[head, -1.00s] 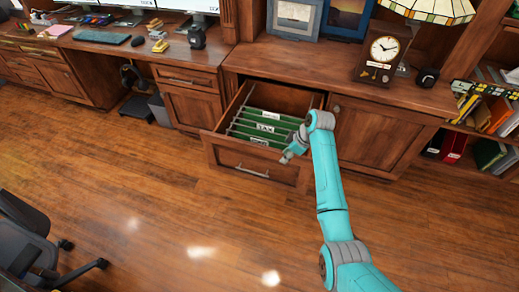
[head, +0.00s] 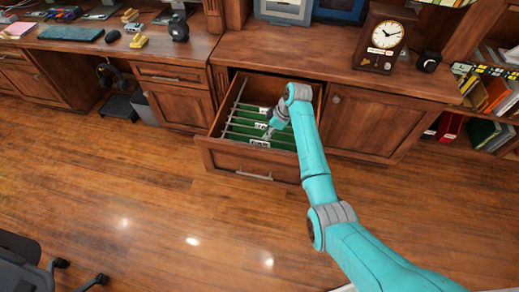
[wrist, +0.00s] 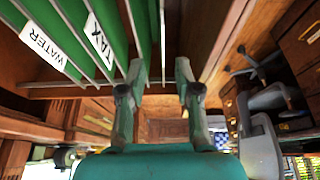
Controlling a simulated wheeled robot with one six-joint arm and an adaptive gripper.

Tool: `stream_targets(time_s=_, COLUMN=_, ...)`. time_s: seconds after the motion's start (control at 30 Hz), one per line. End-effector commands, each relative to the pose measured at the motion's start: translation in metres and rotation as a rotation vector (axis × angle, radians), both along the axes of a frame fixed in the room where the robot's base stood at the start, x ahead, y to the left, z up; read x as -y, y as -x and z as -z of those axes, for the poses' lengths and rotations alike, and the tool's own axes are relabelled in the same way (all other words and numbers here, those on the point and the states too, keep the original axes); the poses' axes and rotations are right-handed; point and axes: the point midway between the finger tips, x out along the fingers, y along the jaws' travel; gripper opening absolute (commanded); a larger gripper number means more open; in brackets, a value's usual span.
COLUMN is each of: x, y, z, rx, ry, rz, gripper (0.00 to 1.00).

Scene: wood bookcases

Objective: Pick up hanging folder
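Several green hanging folders (head: 240,130) with metal rails and white labels hang in the open wooden drawer (head: 222,157). In the wrist view, one folder (wrist: 70,15) is labelled WATER and the one beside it (wrist: 116,28) TAX. My gripper (head: 268,132) is over the drawer among the folders, partly hidden by my arm in the head view. In the wrist view my gripper (wrist: 159,68) has its two fingers apart. The upper edge of a further green folder shows between and beyond the fingertips. I cannot tell whether a finger touches it.
A clock (head: 383,38) and framed pictures stand on the cabinet top above the drawer. A closed cabinet door (head: 365,122) is at the right of the drawer. Shelves with books (head: 485,130) are farther right. A dark office chair (head: 35,265) is at lower left. The wood floor in front is clear.

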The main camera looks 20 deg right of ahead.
Motion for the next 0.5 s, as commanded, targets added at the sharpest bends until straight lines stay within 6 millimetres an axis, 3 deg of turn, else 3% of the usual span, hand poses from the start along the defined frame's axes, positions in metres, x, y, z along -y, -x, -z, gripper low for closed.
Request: stream_targets(time_s=0.5, x=-0.022, y=-0.008, z=0.048, rx=-0.002, ry=0.0, rz=-0.001, gripper=0.33)
